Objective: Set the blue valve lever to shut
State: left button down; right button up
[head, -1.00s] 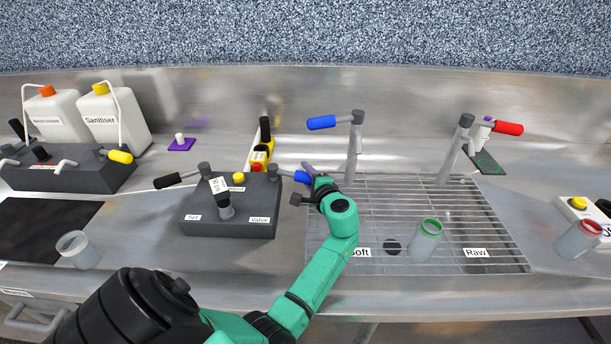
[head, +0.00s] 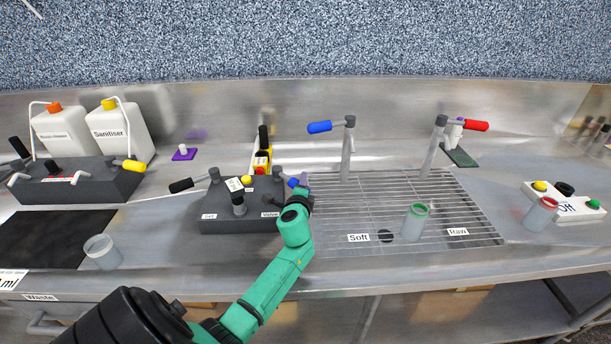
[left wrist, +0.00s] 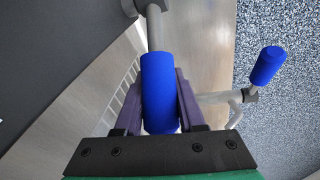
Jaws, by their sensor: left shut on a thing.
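The blue valve lever (head: 293,182) sticks out at the right end of a dark grey block (head: 222,222), above the label "Valve" (head: 270,214). My left gripper (head: 299,190) is at this lever, partly hiding it in the head view. In the left wrist view, the purple fingers of my left gripper (left wrist: 160,104) lie on both sides of the blue handle (left wrist: 158,80) and are shut on it. The handle's grey stem runs on past the fingertips. My right gripper is in neither view.
A blue-handled tap (head: 320,127) and a red-handled tap (head: 476,125) stand behind the drain grid (head: 330,215). A green-rimmed cup (head: 413,224) stands on the grid. Bare steel lies in front of the block.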

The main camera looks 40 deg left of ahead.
pick_arm(q)
jog(key=shift+s+r+m+t+h+p, duration=0.25)
jog(key=shift+s+m+t+h+p, duration=0.35)
jog(key=shift+m+h, duration=0.4)
jog(key=shift+a, duration=0.1)
jog(key=c, duration=0.5)
grip_release()
jog(key=shift+w+a+f, duration=0.1)
jog(key=shift+f, duration=0.15)
jog(key=b+v, duration=0.1)
jog(key=v, duration=1.3)
jog(key=shift+s, duration=0.3)
